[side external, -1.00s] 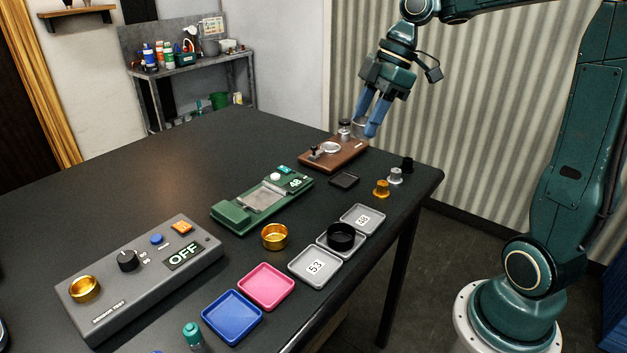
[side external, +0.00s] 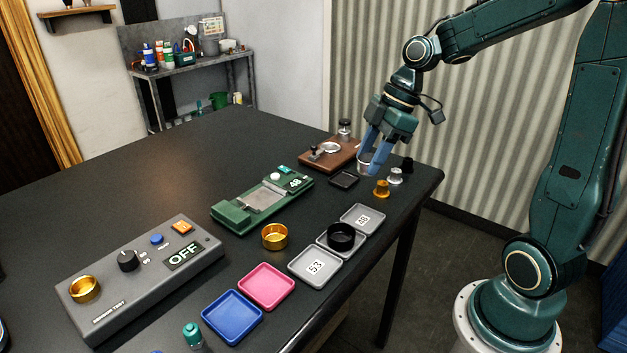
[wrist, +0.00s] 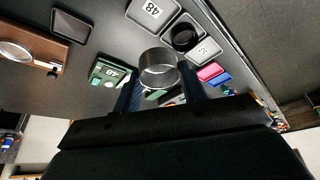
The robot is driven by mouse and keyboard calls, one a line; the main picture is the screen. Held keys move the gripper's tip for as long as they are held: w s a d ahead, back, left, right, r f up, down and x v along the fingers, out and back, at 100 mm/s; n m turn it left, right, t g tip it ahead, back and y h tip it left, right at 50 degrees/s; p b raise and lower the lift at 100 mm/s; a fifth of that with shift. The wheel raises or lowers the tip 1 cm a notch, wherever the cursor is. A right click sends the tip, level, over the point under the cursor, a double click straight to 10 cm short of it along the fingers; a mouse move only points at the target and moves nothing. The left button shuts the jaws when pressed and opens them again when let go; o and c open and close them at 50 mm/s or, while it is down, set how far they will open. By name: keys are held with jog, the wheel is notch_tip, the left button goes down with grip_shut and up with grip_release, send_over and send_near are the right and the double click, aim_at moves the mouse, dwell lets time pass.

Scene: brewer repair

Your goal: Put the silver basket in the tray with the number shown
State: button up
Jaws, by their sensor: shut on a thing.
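My gripper (side external: 369,160) is shut on the silver basket (side external: 364,167), a small metal ring-shaped cup, above the table's far right part. In the wrist view the basket (wrist: 158,70) sits between the two fingers. The green device (side external: 235,209) has a display (side external: 295,183) reading 48. A grey tray labelled 48 (side external: 375,226) lies empty near the right table edge, nearer the camera than my gripper. A grey tray labelled 53 (side external: 302,276) is also empty. Between them, a grey tray (side external: 347,256) holds a black basket (side external: 341,236).
A brown wooden board (side external: 318,160) and a small black tray (side external: 344,180) lie left of my gripper. Several small tampers, including an orange one (side external: 381,188), stand close by. A gold basket (side external: 274,236), pink tray (side external: 266,286), blue tray (side external: 232,317) and grey OFF box (side external: 140,285) lie nearer the camera.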

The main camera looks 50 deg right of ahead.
notch_tip(320, 180, down, 8)
jog(key=shift+f, duration=0.2)
jog(key=shift+f, duration=2.15)
jog(key=o, duration=0.7)
jog(key=shift+f, duration=0.1)
jog(key=shift+o, duration=0.2)
jog(key=v, duration=1.2)
jog(key=shift+a, duration=0.15)
